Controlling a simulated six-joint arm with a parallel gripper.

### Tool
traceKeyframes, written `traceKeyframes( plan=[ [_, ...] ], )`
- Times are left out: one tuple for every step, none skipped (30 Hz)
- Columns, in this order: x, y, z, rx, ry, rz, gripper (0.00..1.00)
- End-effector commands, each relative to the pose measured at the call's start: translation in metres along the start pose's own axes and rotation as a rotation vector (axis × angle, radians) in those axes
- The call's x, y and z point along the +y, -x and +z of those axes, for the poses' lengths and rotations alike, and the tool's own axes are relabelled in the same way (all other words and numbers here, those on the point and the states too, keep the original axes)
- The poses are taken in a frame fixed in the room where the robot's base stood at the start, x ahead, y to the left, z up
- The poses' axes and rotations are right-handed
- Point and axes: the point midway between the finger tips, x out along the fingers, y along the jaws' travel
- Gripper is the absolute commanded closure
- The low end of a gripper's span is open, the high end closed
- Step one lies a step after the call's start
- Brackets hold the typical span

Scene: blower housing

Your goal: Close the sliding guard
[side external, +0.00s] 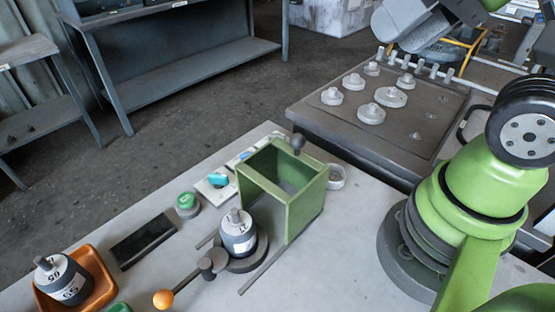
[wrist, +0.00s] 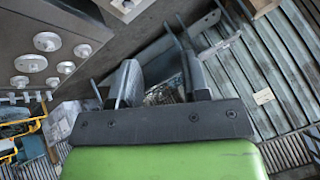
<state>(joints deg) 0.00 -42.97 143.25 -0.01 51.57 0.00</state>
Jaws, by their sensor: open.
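The sliding guard (side external: 305,209) is a green open-topped box in the side external view. It stands at the back of two thin rails (side external: 265,270), with a dark round knob (side external: 298,141) at its far upper edge. A labelled dark-and-white cylinder (side external: 238,236) stands on a round base in front of the guard, uncovered. My gripper (wrist: 157,72) is open and empty in the wrist view, facing shelving and floor. The guard is not in the wrist view. In the side external view my wrist is high at the upper right, well away from the guard.
A lever with an orange knob (side external: 163,299) is beside the cylinder. A green button (side external: 187,201), a dark plate (side external: 145,241) and an orange tray (side external: 98,287) with another cylinder are left. A dark plate with several pale knobs (side external: 371,114) stands behind right. A small cup (side external: 336,178) is by the guard.

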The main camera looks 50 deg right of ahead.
Motion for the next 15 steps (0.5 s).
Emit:
traceKeyframes(
  plan=[
    [0.0, 0.0, 0.0, 0.0, 0.0, 0.0, 0.67],
    [0.0, 0.0, 0.0, -0.003, -0.002, 0.002, 0.74],
    [0.001, -0.001, -0.001, -0.012, -0.01, 0.007, 0.83],
    [0.001, -0.002, -0.001, -0.024, -0.019, 0.013, 0.9],
    [0.002, -0.004, -0.002, -0.042, -0.032, 0.022, 0.96],
    [0.004, -0.007, -0.003, -0.073, -0.058, 0.038, 1.0],
    [0.006, -0.01, -0.004, -0.103, -0.083, 0.052, 1.0],
    [0.008, -0.013, -0.006, -0.137, -0.113, 0.067, 1.0],
    [0.011, -0.018, -0.008, -0.191, -0.158, 0.088, 1.0],
    [0.014, -0.023, -0.009, -0.235, -0.197, 0.103, 1.0],
    [0.017, -0.027, -0.011, -0.28, -0.239, 0.117, 1.0],
    [0.021, -0.033, -0.013, -0.342, -0.298, 0.133, 1.0],
    [0.025, -0.037, -0.015, -0.388, -0.343, 0.142, 1.0],
    [0.028, -0.041, -0.017, -0.433, -0.387, 0.149, 1.0],
    [0.033, -0.047, -0.019, -0.493, -0.45, 0.154, 1.0]
  ],
)
